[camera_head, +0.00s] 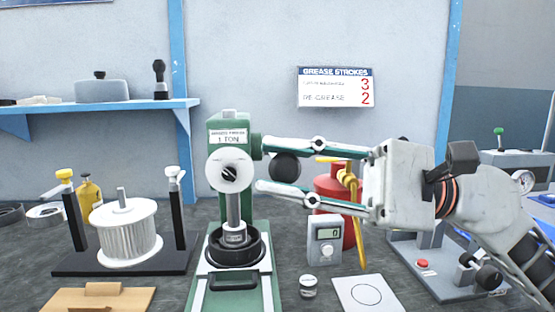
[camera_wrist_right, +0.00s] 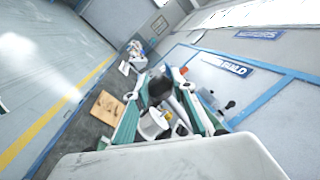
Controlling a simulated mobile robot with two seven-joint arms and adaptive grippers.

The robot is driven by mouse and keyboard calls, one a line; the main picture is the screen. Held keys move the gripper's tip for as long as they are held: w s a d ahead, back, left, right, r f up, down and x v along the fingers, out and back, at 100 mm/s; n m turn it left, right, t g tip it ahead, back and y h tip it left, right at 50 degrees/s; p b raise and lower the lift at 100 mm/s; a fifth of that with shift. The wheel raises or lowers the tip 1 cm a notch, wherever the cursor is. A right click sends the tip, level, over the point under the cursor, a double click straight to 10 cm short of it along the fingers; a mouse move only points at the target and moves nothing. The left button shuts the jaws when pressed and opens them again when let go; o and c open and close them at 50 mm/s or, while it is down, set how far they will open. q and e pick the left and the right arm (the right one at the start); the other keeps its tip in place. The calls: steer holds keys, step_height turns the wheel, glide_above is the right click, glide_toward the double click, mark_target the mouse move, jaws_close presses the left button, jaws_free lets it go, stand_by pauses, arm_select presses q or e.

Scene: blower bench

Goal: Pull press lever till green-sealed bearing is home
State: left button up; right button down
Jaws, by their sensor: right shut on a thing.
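The green arbor press (camera_head: 222,138) stands at mid-bench with a "1 TON" label and a round white hub. Its ram (camera_head: 233,209) reaches down to a grey cylindrical piece (camera_head: 234,236) inside a black ring-shaped holder (camera_head: 254,249). I cannot make out a green seal; the bearing is hidden or too small to tell. My right gripper (camera_head: 263,166) comes in from the right, its fingers above and below the lever's black ball knob (camera_head: 285,167), shut on it. The knob also shows between the fingers in the right wrist view (camera_wrist_right: 160,88). My left gripper is not in view.
A white ribbed drum (camera_head: 128,235) on a black stand is at left. A wooden block (camera_head: 100,299) lies front left.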

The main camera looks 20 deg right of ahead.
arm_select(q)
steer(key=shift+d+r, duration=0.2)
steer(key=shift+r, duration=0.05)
arm_select(e)
steer(key=shift+f, duration=0.75)
steer(key=shift+a, duration=0.1)
steer(key=c, duration=1.7)
jaws_free()
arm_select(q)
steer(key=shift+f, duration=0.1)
arm_select(e)
steer(key=shift+v, duration=6.1)
steer(key=shift+r, duration=0.1)
